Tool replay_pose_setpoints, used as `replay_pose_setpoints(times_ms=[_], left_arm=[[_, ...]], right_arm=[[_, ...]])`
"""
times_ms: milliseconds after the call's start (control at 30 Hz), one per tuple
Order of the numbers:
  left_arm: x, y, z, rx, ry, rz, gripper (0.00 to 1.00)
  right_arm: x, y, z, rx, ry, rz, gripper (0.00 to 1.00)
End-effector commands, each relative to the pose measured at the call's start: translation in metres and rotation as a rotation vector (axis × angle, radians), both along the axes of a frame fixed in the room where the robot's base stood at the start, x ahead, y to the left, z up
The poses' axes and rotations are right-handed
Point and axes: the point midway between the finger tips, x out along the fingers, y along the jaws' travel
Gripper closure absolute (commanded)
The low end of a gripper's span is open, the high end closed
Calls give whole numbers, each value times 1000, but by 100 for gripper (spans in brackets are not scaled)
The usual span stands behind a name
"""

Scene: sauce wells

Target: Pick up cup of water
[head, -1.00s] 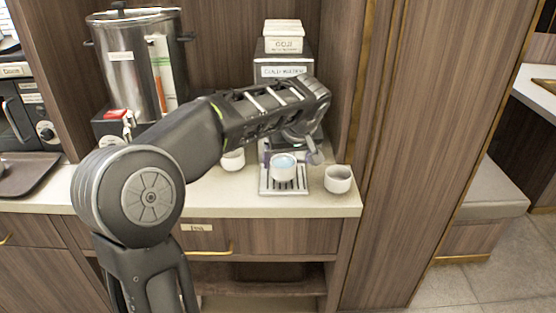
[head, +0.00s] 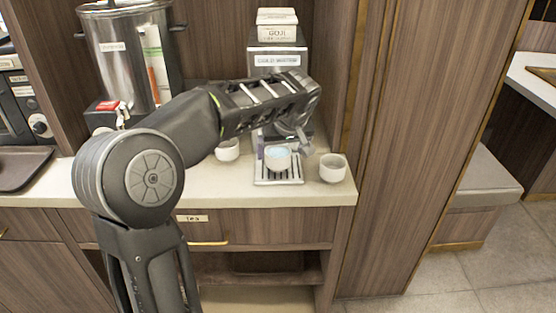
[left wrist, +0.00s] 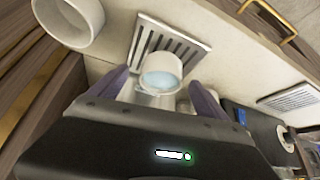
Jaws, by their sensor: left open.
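A white cup of water (head: 278,158) with light blue water in it stands upright on the metal drip tray (head: 264,182) of the dispenser. In the left wrist view the cup (left wrist: 160,66) shows just beyond my fingertips, and the drip tray (left wrist: 143,40) lies behind it. My left gripper (left wrist: 161,80) is open, its two purple fingers apart, with the cup roughly in line with the gap. In the head view my left gripper (head: 281,148) is mostly hidden behind my own forearm. Whether the fingers touch the cup I cannot tell. My right gripper is not in view.
An empty white cup (head: 333,168) stands right of the drip tray, and another white cup (head: 227,149) stands to its left. The dispenser (head: 279,62) rises behind, with a goji box (head: 277,24) on top. A large steel urn (head: 129,50) is at the left. The counter's front strip (head: 250,198) is clear.

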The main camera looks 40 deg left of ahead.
Motion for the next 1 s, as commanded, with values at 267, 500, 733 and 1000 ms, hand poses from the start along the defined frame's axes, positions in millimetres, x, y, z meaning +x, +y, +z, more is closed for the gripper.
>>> replay_pose_setpoints(times_ms=[267, 500, 733, 1000], left_arm=[[6, 13, -23, 0, 5, 2, 13], [15, 21, -45, 0, 1, 0, 13], [15, 21, -45, 0, 0, 0, 13], [15, 21, -45, 0, 0, 0, 13]], right_arm=[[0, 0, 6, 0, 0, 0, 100], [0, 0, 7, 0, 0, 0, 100], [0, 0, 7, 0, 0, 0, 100], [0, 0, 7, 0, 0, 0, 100]])
